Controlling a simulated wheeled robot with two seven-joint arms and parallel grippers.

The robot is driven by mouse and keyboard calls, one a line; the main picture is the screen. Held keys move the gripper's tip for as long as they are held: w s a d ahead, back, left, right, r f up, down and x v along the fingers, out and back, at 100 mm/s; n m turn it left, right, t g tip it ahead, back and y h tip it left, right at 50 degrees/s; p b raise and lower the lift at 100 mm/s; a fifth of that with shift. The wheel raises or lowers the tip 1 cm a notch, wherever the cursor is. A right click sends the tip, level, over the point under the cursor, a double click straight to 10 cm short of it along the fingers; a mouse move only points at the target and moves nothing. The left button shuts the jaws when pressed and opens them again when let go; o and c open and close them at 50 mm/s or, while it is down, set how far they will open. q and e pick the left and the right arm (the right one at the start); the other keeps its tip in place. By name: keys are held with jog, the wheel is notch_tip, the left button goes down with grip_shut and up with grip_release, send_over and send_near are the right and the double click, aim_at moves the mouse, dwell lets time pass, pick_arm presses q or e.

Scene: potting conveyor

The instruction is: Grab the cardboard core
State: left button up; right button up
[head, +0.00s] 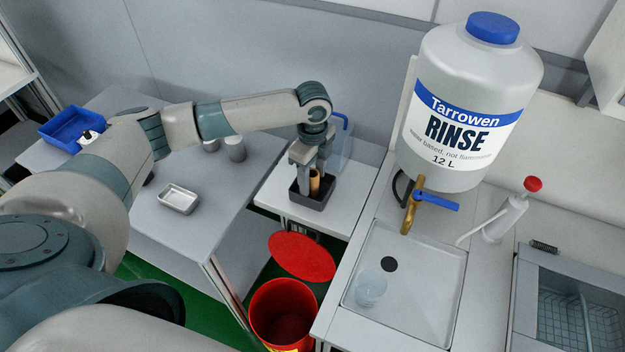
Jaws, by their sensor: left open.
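The cardboard core (315,183) is a small tan tube standing in a black square tray (318,201) on a white side table. My left gripper (309,180) points down over the tray, with its fingers at the core. It is open, and one finger shows to the left of the core. The far finger is partly hidden, so I cannot tell whether either finger touches the core. My right gripper is not in view.
A clear container with a blue handle (343,135) stands just behind the tray. To the right are a large rinse jug (462,100) with a brass tap and a sink tray (440,310). A red bin (283,312) stands below, its red lid raised.

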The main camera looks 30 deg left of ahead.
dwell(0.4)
pick_arm(q)
jog(key=c, duration=1.1)
jog(key=shift+r, duration=0.1)
jog(key=shift+w+r+b, duration=0.1)
jog(key=shift+r+b, duration=0.35)
jog(key=shift+r, duration=0.05)
notch_tip(320, 180, up, 2)
jog(key=shift+r+b, duration=0.2)
jog(key=shift+b, duration=0.4)
jog(key=shift+s+d+r+b, duration=0.45)
jog(key=shift+s+d+r, duration=0.7)
jog(key=shift+s, duration=0.5)
jog(key=shift+s+d+r+b, duration=0.5)
jog(key=shift+s+d+r, duration=0.65)
jog(key=shift+s, duration=0.55)
jog(key=shift+s+d+r+b, duration=0.45)
jog(key=shift+s+d+r, duration=0.45)
jog(key=shift+s+r, duration=0.65)
jog(key=shift+f, duration=0.15)
